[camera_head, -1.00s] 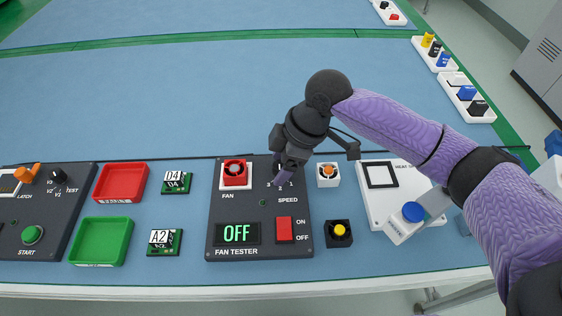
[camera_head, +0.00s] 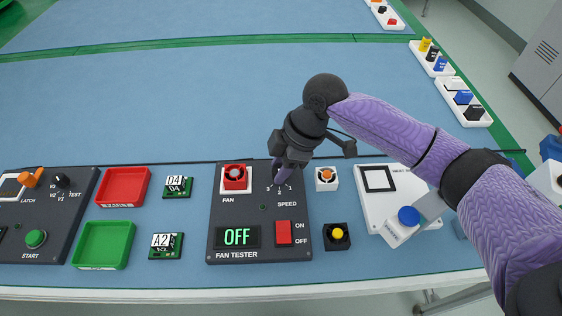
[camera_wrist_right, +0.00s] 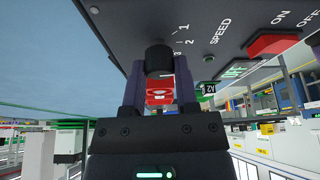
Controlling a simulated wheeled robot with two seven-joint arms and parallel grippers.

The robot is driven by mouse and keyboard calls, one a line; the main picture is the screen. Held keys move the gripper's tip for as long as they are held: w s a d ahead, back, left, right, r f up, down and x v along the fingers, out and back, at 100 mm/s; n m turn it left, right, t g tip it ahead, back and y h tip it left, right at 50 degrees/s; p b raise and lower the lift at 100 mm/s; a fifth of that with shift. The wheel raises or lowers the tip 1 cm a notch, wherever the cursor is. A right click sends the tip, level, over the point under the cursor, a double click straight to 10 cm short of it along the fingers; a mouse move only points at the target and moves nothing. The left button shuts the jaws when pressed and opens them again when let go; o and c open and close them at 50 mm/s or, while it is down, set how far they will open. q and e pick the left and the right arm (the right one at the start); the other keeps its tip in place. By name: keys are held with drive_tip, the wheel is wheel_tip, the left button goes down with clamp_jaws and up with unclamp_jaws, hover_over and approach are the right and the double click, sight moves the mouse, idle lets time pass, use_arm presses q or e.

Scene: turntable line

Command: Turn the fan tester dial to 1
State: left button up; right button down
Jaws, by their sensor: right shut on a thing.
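The fan tester (camera_head: 225,212) is a dark panel near the table's front edge. Its display (camera_head: 238,236) reads OFF. Its speed dial is mostly hidden by my right gripper (camera_head: 277,172) in the head view, with the marks 1, 2 and 3 just below it. In the right wrist view the dial (camera_wrist_right: 159,57) is a black knob between the two fingers of my right gripper (camera_wrist_right: 160,72), which is shut on it. I cannot tell which number the dial points to. My left gripper is not in view.
A red fan (camera_head: 235,177) sits beside the dial, and a red switch (camera_head: 283,232) is below. Small blocks with an orange top (camera_head: 327,179) and a yellow top (camera_head: 337,235) stand to the right. Red (camera_head: 107,202) and green (camera_head: 86,264) trays lie left.

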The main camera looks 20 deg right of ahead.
drive_tip(key=shift+r+n+g+p, duration=0.1)
drive_tip(key=shift+n+g+p, duration=0.45)
drive_tip(key=shift+n, duration=0.65)
drive_tip(key=n+g, duration=0.1)
drive_tip(key=n, duration=0.2)
drive_tip(key=shift+w, duration=0.1)
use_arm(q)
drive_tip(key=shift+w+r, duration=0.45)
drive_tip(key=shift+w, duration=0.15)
use_arm(e)
drive_tip(key=shift+n+g+h, duration=0.3)
drive_tip(key=shift+n+g, duration=0.05)
drive_tip(key=shift+n, duration=0.55)
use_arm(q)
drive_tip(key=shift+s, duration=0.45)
use_arm(e)
drive_tip(key=shift+n, duration=0.3)
drive_tip(key=c, duration=0.5)
unclamp_jaws()
drive_tip(key=shift+c, duration=0.2)
drive_tip(key=shift+o, duration=0.9)
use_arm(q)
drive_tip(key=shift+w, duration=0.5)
